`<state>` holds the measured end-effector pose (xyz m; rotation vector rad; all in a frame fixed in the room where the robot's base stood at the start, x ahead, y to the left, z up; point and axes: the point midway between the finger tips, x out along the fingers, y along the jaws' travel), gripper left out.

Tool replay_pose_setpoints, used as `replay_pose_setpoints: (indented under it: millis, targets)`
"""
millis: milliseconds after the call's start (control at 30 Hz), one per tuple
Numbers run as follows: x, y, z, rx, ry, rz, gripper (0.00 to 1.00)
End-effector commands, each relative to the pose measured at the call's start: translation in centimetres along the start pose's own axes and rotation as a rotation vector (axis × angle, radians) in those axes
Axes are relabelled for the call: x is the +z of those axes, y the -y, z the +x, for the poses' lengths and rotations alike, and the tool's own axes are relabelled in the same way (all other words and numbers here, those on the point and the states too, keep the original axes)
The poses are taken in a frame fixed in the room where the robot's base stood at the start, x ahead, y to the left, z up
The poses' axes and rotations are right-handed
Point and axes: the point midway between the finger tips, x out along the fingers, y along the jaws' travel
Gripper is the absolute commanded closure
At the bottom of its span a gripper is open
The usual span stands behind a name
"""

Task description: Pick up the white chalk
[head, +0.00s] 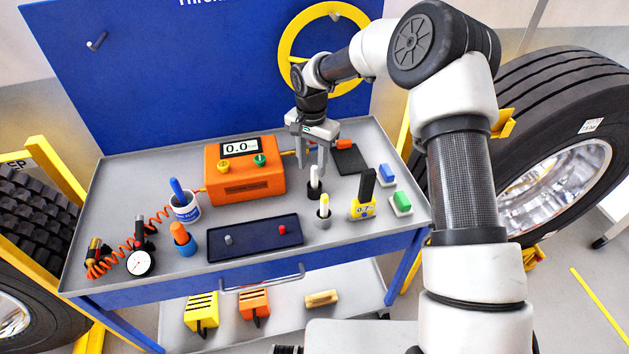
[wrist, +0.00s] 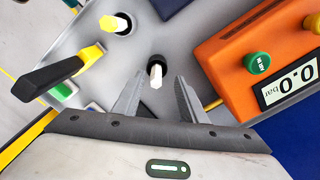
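The white chalk (head: 315,176) stands upright in a small dark holder (head: 314,192) on the grey cart top (head: 340,222). In the wrist view the white chalk (wrist: 155,73) shows just beyond and between the fingertips. My gripper (head: 314,165) is above the chalk, pointing down, with its fingers apart. In the wrist view my gripper (wrist: 157,85) is open and nothing is clamped in it. I cannot tell whether the fingertips reach down beside the chalk. A yellow-topped chalk (head: 324,205) stands in a grey holder just in front.
An orange inflator box (head: 243,182) is left of the gripper. A dark tray (head: 254,249) lies in front. A blue back panel (head: 190,75) rises behind.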

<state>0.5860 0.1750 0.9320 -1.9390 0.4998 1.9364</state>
Motion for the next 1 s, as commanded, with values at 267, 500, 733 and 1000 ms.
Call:
replay_pose_setpoints:
  millis: [267, 500, 733, 1000]
  targets:
    - [-0.2, -0.6, 3.9, 0.001, 0.003, 0.000, 0.62]
    - [-0.3, -0.6, 4.4, 0.001, 0.000, 0.000, 0.62]
    - [-0.3, -0.6, 4.4, 0.001, 0.000, 0.000, 0.91]
    - [-0.3, -0.6, 4.3, 0.001, 0.000, 0.000, 1.00]
